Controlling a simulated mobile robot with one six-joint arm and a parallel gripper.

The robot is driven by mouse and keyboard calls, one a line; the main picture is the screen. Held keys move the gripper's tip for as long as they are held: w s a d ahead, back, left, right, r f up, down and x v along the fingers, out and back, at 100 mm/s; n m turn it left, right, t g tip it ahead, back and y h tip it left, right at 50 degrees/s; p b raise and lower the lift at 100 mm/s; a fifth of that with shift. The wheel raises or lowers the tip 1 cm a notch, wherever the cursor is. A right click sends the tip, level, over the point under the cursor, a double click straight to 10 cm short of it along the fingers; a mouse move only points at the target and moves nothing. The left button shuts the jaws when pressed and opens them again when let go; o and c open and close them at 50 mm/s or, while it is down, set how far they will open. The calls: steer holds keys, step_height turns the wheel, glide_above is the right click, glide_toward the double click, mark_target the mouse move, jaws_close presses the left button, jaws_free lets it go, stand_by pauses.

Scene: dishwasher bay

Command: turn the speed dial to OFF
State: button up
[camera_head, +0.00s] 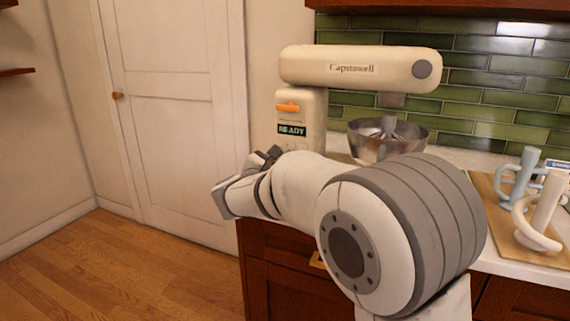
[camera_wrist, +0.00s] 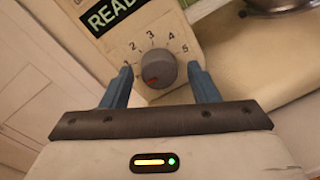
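The speed dial (camera_wrist: 159,70) is a round grey knob on the cream mixer body, with a red mark low on its face. The numbers 1 to 5 are printed in an arc around it; no OFF label is readable, and I cannot tell which setting the red mark indicates. My gripper (camera_wrist: 160,69) is open, with one blue finger on each side of the dial and visible gaps between. The left fingertip partly covers the area near the 1. In the head view the cream stand mixer (camera_head: 361,68) shows, but my arm hides the dial.
A wooden board (camera_head: 497,203) with mug-like items stands right. Open floor (camera_head: 130,270) lies left.

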steer(key=shift+o, duration=0.2)
steer(key=v, duration=0.8)
steer(key=shift+p, duration=0.35)
steer(key=shift+w, duration=0.1)
